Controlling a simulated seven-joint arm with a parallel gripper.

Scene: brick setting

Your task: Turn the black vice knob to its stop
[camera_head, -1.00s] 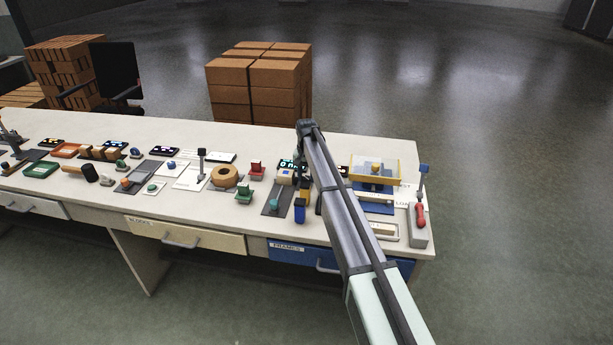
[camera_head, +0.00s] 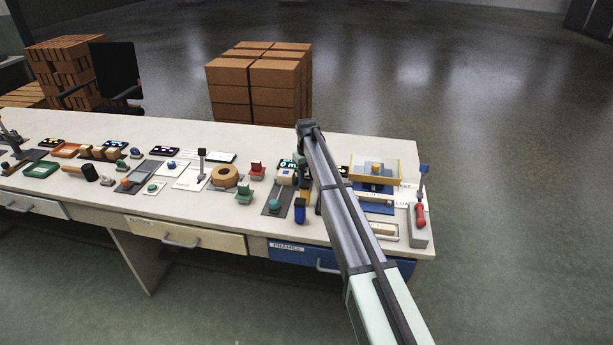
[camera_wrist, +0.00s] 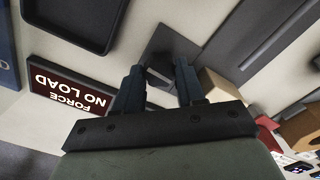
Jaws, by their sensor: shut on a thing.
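In the wrist view a black knob (camera_wrist: 160,74) sits between the two dark fingers of my gripper (camera_wrist: 159,80). The gripper is shut on it, and the fingers hide its sides. A dark square plate lies beneath the knob. A display (camera_wrist: 70,97) beside it reads "FORCE NO LOAD", upside down in this view. In the head view my arm comes from the lower right and bends down over the bench; it covers the knob there.
The bench (camera_head: 190,217) is crowded with small fixtures. A yellow and blue fixture (camera_head: 375,170) and a grey block with a red handle (camera_head: 419,218) stand right of my arm. A tan ring (camera_head: 224,176) and a green piece (camera_head: 243,193) stand to the left.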

